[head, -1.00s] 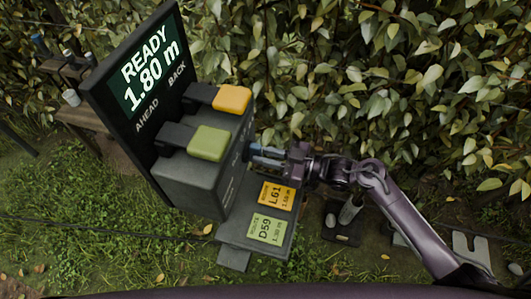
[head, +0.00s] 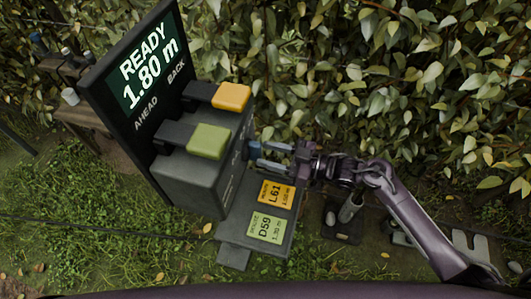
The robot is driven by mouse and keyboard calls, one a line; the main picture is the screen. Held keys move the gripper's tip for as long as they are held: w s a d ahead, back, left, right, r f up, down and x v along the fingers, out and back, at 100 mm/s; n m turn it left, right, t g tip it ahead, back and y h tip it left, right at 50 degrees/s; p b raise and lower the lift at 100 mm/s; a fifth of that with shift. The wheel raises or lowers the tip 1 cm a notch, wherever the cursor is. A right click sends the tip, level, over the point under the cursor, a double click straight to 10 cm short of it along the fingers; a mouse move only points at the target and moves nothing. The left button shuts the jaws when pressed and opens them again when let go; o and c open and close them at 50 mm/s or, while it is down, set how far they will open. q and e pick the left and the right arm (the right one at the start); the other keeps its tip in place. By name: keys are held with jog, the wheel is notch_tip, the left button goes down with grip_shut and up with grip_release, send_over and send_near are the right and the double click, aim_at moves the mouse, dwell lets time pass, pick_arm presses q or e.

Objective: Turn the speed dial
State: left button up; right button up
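The dark control box (head: 195,182) stands at the left centre, with a screen (head: 145,75) reading "READY 1.80 m" above the words AHEAD and BACK. A small blue dial (head: 254,149) shows on the box's right side, partly hidden. My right gripper (head: 269,156) is just right of the dial, its two fingers apart and pointing at it. The fingers look empty, with their tips close to the dial; I cannot tell whether they touch it. My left gripper is not in view.
A yellow lever pad (head: 231,97) and a green one (head: 209,141) top the box. An orange card (head: 276,194) and a green card (head: 266,228) lie on a grey plate below. A leafy hedge (head: 400,80) stands close behind my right arm. Grass is in front.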

jog(key=b+v, duration=0.1)
jog(key=v, duration=0.5)
jog(key=shift+d, duration=0.15)
